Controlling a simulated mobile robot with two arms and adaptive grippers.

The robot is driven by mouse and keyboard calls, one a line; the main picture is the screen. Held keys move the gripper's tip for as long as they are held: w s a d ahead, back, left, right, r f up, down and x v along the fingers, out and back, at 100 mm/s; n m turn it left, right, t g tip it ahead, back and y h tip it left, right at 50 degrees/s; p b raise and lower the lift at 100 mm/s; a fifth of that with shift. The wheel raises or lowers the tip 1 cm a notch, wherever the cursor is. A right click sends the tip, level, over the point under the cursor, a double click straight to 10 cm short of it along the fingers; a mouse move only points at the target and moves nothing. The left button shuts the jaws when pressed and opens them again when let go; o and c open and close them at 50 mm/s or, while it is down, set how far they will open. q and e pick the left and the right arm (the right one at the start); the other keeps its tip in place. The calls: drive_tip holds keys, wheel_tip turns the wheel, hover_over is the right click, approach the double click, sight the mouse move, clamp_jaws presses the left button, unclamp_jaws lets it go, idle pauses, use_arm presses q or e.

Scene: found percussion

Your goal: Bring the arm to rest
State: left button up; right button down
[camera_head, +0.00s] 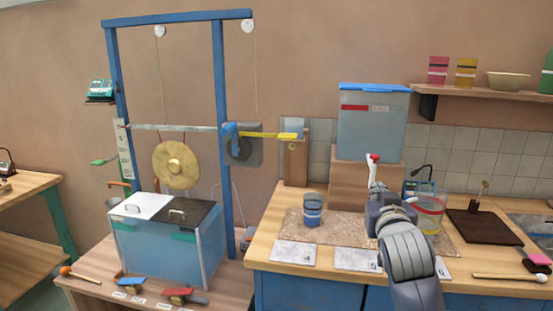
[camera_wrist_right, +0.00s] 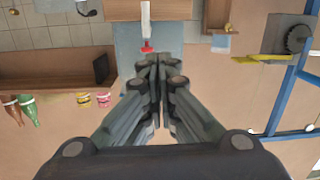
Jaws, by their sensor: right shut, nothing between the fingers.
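My right arm comes in from the bottom of the head view, and its gripper (camera_head: 378,200) is over the worktop, in front of the clear tank (camera_head: 372,130) with the blue lid. In the right wrist view the gripper's fingers (camera_wrist_right: 160,68) are closed together with nothing between them. My left gripper is not in view.
A blue-banded cup (camera_head: 312,210) stands left of my right arm, and a red-banded clear container (camera_head: 430,212) stands close on its right. A dark board (camera_head: 485,227) lies farther right. A blue frame (camera_head: 222,120) with a gong (camera_head: 176,165) stands at left. A shelf (camera_head: 490,92) hangs above right.

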drive_tip(key=s+f+n+g+y, duration=0.1)
drive_tip(key=s+f+g, duration=0.1)
drive_tip(key=s+f, duration=0.55)
drive_tip(key=s+f+g, duration=0.3)
drive_tip(key=s+f, duration=0.1)
drive_tip(key=f, duration=0.7)
drive_tip(key=s+f+n+g+y, duration=0.1)
drive_tip(key=s+f+g, duration=0.1)
drive_tip(key=s+f, duration=0.6)
drive_tip(key=s+a+f+n+g, duration=0.1)
drive_tip(key=s+f+g, duration=0.2)
drive_tip(key=s+f, duration=0.5)
drive_tip(key=s+a+f+g, duration=0.1)
drive_tip(key=s+f+g, duration=0.3)
drive_tip(key=s, duration=0.9)
wheel_tip(320, 180, down, 26)
drive_tip(key=s+p, duration=0.2)
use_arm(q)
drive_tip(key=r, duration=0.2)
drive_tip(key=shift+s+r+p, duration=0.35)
use_arm(e)
drive_tip(key=s+d+f+g, duration=0.1)
drive_tip(key=s+d+f, duration=0.1)
drive_tip(key=s+f, duration=1.2)
drive_tip(key=s, duration=0.2)
drive_tip(key=shift+s+d+f+n+g+y, duration=0.15)
drive_tip(key=shift+s+d+n+g+y, duration=0.15)
drive_tip(key=shift+s+d, duration=0.05)
